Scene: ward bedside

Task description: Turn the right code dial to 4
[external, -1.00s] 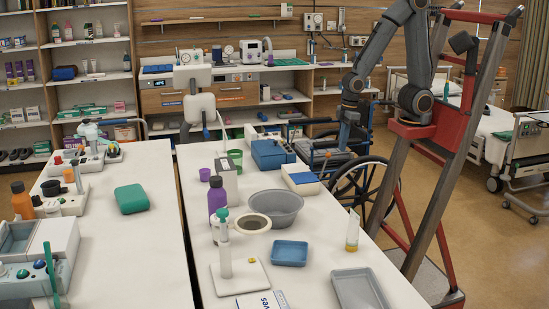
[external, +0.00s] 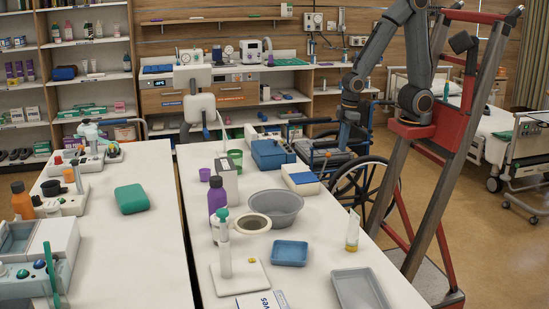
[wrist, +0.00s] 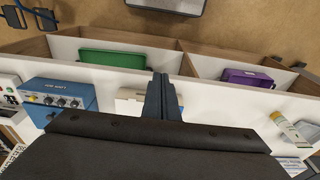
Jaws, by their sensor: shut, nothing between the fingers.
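My gripper (wrist: 165,98) shows in the wrist view as two dark fingers pressed together, with nothing between them. In the external view it hangs down past the far right edge of the table (external: 345,140), and its fingertips are hard to make out. A blue box (wrist: 60,97) with a row of small knobs on its front is left of the fingers in the wrist view, apart from them. It seems to be the blue box (external: 270,153) on the table in the external view. I cannot tell which part is the right code dial, and no number is readable.
A white box with a blue top (external: 302,180) stands beside the blue box. A grey basin (external: 278,206), a blue tray (external: 290,253) and an upright tube (external: 352,231) share the table. A wheelchair (external: 360,190) stands beyond its right edge.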

